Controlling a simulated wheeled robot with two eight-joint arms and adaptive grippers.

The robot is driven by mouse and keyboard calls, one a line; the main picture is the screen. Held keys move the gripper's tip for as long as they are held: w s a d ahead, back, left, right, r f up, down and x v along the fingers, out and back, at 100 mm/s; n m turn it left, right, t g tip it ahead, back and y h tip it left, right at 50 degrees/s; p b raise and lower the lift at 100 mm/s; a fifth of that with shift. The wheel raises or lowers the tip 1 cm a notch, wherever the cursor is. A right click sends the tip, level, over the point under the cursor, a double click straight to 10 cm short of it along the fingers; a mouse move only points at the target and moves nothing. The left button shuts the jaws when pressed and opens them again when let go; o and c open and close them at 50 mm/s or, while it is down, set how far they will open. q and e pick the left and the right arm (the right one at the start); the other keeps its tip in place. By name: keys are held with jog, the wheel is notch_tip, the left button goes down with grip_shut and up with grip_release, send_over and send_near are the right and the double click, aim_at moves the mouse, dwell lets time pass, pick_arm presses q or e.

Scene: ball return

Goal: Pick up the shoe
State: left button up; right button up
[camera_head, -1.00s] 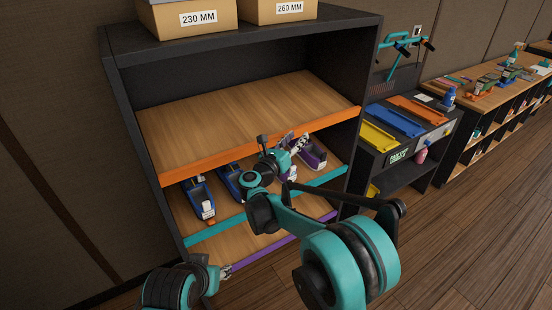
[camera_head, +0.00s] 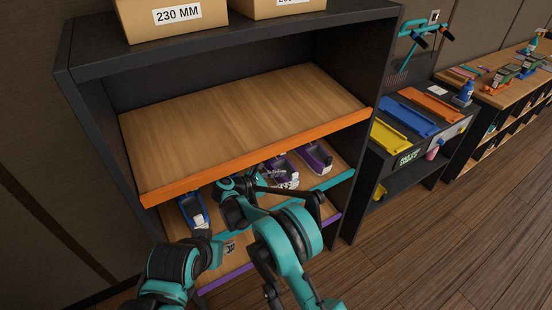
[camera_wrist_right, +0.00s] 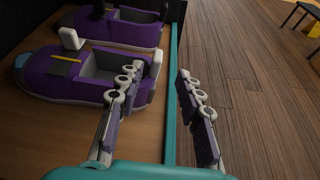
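Two purple shoes stand on the shelf below the orange edge: a nearer one (camera_head: 272,166) and one further right (camera_head: 314,157). The right wrist view shows the nearer shoe (camera_wrist_right: 85,82) at left, with the other (camera_wrist_right: 118,28) behind it. My right gripper (camera_head: 285,180) is open at the nearer shoe's heel end; in its wrist view (camera_wrist_right: 157,80) one finger overlaps the heel and the other is beyond the teal shelf edge. Contact cannot be told. A blue shoe (camera_head: 192,209) stands left on this shelf. My left gripper (camera_head: 229,247) is low before the rack; its opening is unclear.
The orange-edged shelf (camera_head: 240,122) above is bare. The teal edge (camera_head: 334,179) borders the shoe shelf, with the dark rack wall (camera_head: 360,170) at right. Labelled boxes (camera_head: 170,18) stand on top. Wooden floor (camera_head: 440,210) at right is clear.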

aim_at(292, 175)
jog(key=shift+w+d+f, duration=0.35)
jog(key=shift+w+d, duration=0.05)
jog(key=shift+d, duration=0.1)
jog(key=shift+w+d+b, duration=0.45)
jog(key=shift+d, duration=0.05)
jog(key=b+x, duration=0.1)
jog(key=x, duration=0.3)
jog(key=shift+w+b, duration=0.3)
jog(key=shift+w, duration=0.05)
jog(key=shift+r, duration=0.15)
grip_shut()
